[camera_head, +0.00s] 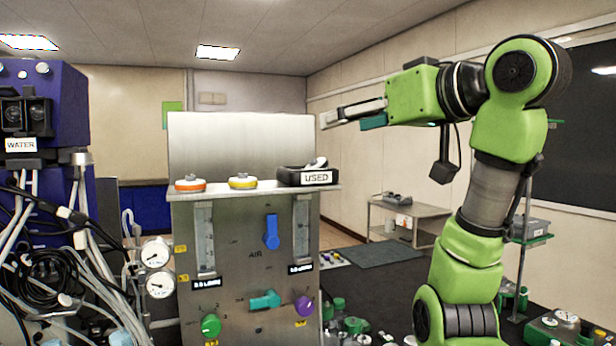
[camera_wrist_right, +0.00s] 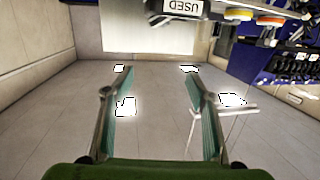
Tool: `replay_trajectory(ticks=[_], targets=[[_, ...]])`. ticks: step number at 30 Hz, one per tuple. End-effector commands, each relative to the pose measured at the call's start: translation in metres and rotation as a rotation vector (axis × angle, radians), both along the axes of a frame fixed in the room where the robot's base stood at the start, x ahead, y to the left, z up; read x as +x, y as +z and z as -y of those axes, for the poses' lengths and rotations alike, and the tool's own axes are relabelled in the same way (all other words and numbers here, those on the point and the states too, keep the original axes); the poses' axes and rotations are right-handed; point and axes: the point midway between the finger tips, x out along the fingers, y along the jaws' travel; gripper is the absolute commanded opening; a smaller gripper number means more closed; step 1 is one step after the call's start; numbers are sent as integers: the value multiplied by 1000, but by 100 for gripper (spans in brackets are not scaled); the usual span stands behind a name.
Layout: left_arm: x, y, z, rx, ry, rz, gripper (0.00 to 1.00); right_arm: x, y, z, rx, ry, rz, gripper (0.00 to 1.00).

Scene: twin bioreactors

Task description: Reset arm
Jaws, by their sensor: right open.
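My right arm, green and grey, rises at the right of the head view and bends left at the top. Its gripper (camera_head: 350,115) points left, high beside the steel panel's backboard. In the right wrist view the two fingers of this gripper (camera_wrist_right: 155,92) stand wide apart with nothing between them. The wrist view looks upside down, with the ceiling in its lower part. My left gripper does not show in either view.
A steel panel (camera_head: 240,270) with knobs and gauges stands in the middle. On its shelf are an orange-rimmed disc (camera_head: 190,184), a yellow-rimmed disc (camera_head: 242,182) and a black "USED" tray (camera_head: 292,178). A blue "WATER" unit (camera_head: 62,110) with hoses stands left. A low table (camera_head: 405,210) stands behind.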

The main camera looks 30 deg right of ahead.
Motion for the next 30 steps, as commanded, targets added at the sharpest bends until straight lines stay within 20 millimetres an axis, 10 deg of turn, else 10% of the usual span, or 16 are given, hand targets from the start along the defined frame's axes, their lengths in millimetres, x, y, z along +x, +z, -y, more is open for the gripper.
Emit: replay_trajectory(ticks=[23, 30], targets=[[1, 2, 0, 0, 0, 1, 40, -16, 3, 2, 0, 1, -5, 52], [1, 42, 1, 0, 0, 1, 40, -17, 43, 2, 0, 1, -5, 52]])
